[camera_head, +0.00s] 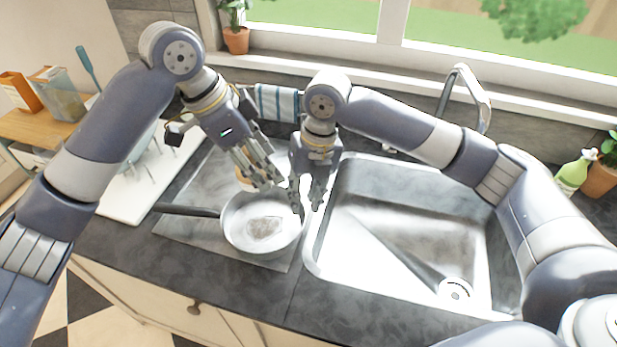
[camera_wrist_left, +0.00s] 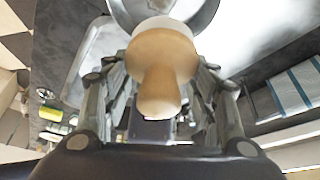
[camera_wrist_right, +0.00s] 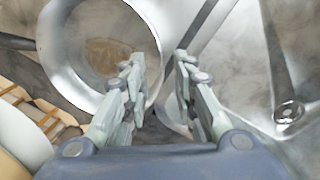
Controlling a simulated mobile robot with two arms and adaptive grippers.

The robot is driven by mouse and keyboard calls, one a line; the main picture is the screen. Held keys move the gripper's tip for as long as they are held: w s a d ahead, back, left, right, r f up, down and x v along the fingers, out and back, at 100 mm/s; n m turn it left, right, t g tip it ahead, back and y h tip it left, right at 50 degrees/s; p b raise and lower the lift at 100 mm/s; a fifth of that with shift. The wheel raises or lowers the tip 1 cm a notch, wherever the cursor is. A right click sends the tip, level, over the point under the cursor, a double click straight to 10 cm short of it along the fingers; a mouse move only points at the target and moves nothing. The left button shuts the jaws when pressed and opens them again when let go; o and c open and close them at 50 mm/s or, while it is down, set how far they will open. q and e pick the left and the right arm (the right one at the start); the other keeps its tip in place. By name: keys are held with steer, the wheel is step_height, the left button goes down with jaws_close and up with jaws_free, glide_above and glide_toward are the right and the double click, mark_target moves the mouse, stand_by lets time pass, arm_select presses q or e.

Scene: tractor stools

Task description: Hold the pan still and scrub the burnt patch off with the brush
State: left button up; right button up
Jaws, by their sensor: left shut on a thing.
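The pan (camera_head: 245,240) sits on the counter left of the sink, its dark handle (camera_head: 188,210) pointing left. A brown burnt patch (camera_head: 264,227) shows on its floor; it also shows in the right wrist view (camera_wrist_right: 108,57). My left gripper (camera_head: 266,178) is shut on the wooden brush (camera_wrist_left: 160,62), above the pan's far side. The brush's pale head is toward the pan; whether it touches is unclear. My right gripper (camera_wrist_right: 160,75) is open at the pan's right rim, with one finger over the inside and one outside the rim.
The steel sink (camera_head: 335,262) is right of the pan. A faucet (camera_head: 465,95) stands behind it. A striped towel (camera_head: 277,102) hangs at the back. A white drying mat (camera_head: 135,200) lies left. A green spray bottle (camera_head: 573,172) stands far right.

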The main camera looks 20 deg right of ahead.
mark_target(301, 208)
steer(key=shift+a+f, duration=0.2)
steer(key=shift+f, duration=0.95)
steer(key=shift+a+f, duration=0.2)
steer(key=shift+f, duration=0.95)
jaws_close()
